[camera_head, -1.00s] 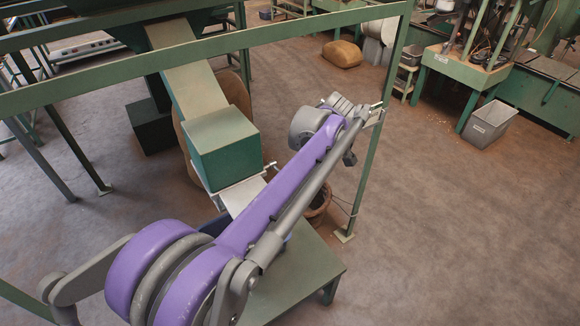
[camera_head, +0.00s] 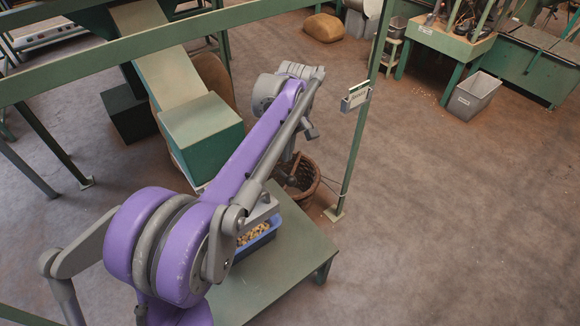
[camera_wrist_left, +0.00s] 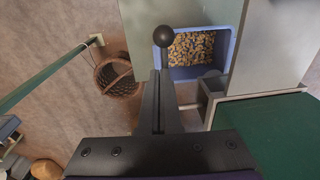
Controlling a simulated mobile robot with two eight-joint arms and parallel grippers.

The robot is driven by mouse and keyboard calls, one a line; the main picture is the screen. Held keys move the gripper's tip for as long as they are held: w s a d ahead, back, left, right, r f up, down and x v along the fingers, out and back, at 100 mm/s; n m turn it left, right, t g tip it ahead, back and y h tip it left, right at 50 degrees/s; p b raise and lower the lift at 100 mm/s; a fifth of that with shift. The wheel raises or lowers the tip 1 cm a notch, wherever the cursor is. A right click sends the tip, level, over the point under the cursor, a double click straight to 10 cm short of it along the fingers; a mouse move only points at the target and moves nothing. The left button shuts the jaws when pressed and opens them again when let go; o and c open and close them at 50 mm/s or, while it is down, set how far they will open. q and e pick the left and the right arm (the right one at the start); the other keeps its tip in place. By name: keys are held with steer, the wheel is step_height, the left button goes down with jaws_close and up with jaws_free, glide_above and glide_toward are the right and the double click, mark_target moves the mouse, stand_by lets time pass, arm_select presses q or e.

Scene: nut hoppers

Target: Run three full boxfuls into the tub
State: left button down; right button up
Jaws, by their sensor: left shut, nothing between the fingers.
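The blue tub (camera_wrist_left: 184,74) holds many nuts and also shows in the head view (camera_head: 258,244), partly behind my arm. The green box (camera_head: 204,134) sits at the foot of the sloping chute (camera_head: 168,70). A grey spout (camera_wrist_left: 209,98) is beside the tub. My right gripper is not seen.
The tub stands on a low green table (camera_head: 290,270). A wicker basket (camera_head: 306,188) is on the floor behind it. A green post (camera_head: 363,130) carries a small grey holder (camera_head: 356,97). A green rail (camera_head: 130,45) crosses above.

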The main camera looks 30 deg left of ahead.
mark_target(293, 177)
arm_select(q)
steer(key=shift+s+d+f, duration=0.25)
steer(key=shift+f, duration=0.3)
steer(key=shift+s+d+f, duration=0.25)
steer(key=shift+d+f, duration=0.05)
steer(key=shift+f, duration=0.2)
steer(key=shift+s+d+f, duration=0.25)
steer(key=shift+f, duration=0.3)
steer(key=f, duration=0.1)
steer(key=d+f+y+b, duration=0.1)
steer(key=shift+s+f+b, duration=0.2)
steer(key=shift+f+b, duration=0.1)
steer(key=shift+f, duration=0.1)
steer(key=shift+s+d+f, duration=0.1)
steer(key=shift+f, duration=0.3)
